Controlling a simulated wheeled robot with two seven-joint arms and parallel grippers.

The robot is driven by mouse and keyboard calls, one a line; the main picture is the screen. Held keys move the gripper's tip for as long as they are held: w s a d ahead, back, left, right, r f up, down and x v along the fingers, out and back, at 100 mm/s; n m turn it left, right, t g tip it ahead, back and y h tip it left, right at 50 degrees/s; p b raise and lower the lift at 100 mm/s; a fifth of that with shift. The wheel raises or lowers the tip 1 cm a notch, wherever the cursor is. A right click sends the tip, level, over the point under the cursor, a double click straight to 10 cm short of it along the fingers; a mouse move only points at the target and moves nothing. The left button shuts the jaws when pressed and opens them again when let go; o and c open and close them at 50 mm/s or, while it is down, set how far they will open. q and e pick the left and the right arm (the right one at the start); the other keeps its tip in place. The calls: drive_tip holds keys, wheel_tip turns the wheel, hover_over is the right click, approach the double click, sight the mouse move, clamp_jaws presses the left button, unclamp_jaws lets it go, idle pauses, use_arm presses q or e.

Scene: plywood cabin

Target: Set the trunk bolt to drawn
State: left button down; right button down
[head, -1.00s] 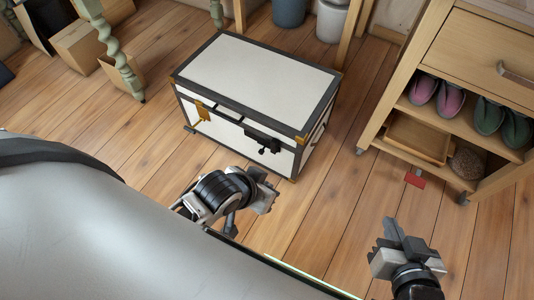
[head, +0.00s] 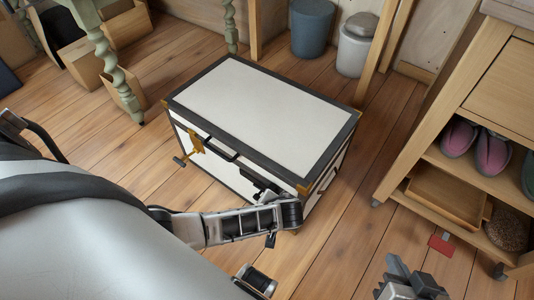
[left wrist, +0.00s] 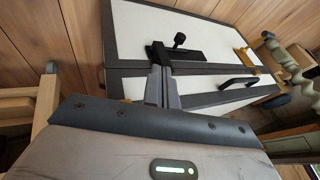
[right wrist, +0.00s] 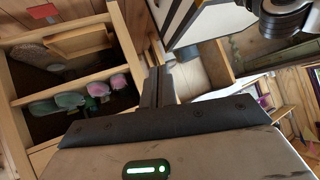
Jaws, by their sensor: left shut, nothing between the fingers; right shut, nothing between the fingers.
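The white trunk (head: 262,98) with dark edging and brass corners stands shut on the floor in the head view. Its black bolt (left wrist: 177,50) with a round knob is on the front near the lid seam in the left wrist view. In the head view my left arm partly covers the bolt. My left gripper (left wrist: 162,72) is shut and empty, its fingertips close to the bolt's plate; I cannot tell whether they touch it. My right gripper (head: 396,275) is shut and empty, low over the floor, right of the trunk and apart from it.
A brass latch (head: 194,143) and dark carry handle (head: 221,149) are on the trunk's front. A wooden shelf unit (head: 440,110) with shoes and a tray (head: 447,196) stands at the right. Bins (head: 312,28) stand behind the trunk. Floor between trunk and shelf is clear.

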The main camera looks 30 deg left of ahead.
use_arm(q)
drive_tip(key=shift+s+r, duration=0.1)
drive_tip(key=shift+s, duration=0.05)
use_arm(e)
drive_tip(key=shift+s+r, duration=0.1)
drive_tip(key=shift+s, duration=0.05)
